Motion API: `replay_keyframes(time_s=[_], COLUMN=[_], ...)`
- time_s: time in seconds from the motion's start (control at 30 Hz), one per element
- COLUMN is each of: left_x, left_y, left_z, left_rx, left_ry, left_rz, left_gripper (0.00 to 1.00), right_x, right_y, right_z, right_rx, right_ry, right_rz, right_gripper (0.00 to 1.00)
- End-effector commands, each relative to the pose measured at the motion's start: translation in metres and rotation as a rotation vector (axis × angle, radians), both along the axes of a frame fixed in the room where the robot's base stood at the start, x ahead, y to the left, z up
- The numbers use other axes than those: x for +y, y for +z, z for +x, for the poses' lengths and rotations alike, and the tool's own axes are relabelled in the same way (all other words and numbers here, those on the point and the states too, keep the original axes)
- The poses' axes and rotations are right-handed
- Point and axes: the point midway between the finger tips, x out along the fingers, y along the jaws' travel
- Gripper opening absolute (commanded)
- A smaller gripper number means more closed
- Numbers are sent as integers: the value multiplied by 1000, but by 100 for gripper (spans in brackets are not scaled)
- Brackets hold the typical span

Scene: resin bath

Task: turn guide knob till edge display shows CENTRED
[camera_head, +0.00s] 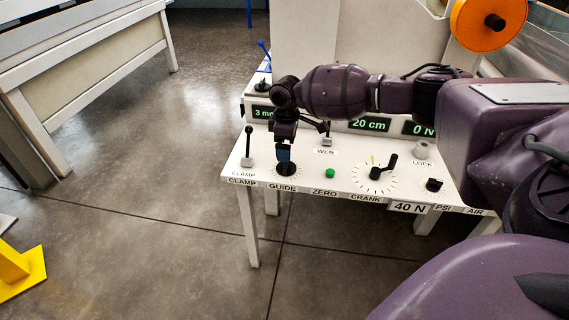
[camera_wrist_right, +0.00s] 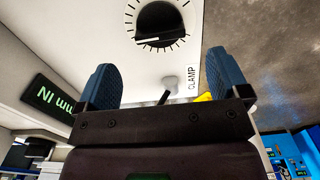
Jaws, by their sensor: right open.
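The guide knob (camera_head: 286,169) is a round black dial above the GUIDE label on the white panel, partly covered by my right gripper (camera_head: 284,156). In the right wrist view the guide knob (camera_wrist_right: 160,22) shows a white pointer line and a ring of ticks. It lies beyond the fingertips of my right gripper (camera_wrist_right: 161,60), whose blue fingers are apart with nothing between them. The edge display (camera_head: 262,113) reads "3 mm" in green, its rest covered by my arm. In the wrist view the display (camera_wrist_right: 48,97) shows "mm IN" inverted. My left gripper is out of view.
The clamp lever (camera_head: 248,145) stands left of the knob. The green ZERO button (camera_head: 330,173) and the black crank (camera_head: 381,170) are to its right. The WEB switch (camera_head: 327,139) is behind. Open floor lies left of the panel.

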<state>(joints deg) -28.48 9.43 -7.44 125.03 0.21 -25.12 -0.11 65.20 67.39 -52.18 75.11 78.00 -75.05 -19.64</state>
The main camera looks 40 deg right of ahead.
Motion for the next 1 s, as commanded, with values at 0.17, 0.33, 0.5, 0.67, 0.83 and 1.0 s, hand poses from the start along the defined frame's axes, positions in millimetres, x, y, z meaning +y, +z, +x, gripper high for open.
replay_keyframes(time_s=[0.17,0.33,0.5,0.67,0.83,1.0], left_x=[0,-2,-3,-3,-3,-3], left_y=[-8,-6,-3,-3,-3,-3], left_z=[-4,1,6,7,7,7], left_rx=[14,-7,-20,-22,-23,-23], left_ry=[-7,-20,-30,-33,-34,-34], left_rz=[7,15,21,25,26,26], left_gripper=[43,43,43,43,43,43], right_x=[0,0,0,0,0,0], right_y=[-40,-61,-72,-74,-73,-73], right_z=[-1,-1,0,1,1,1], right_rx=[9,6,1,-1,-3,-1], right_ry=[0,-1,0,0,0,0], right_rz=[-1,-1,0,0,0,0], right_gripper=[94,94,94,94,94,74])
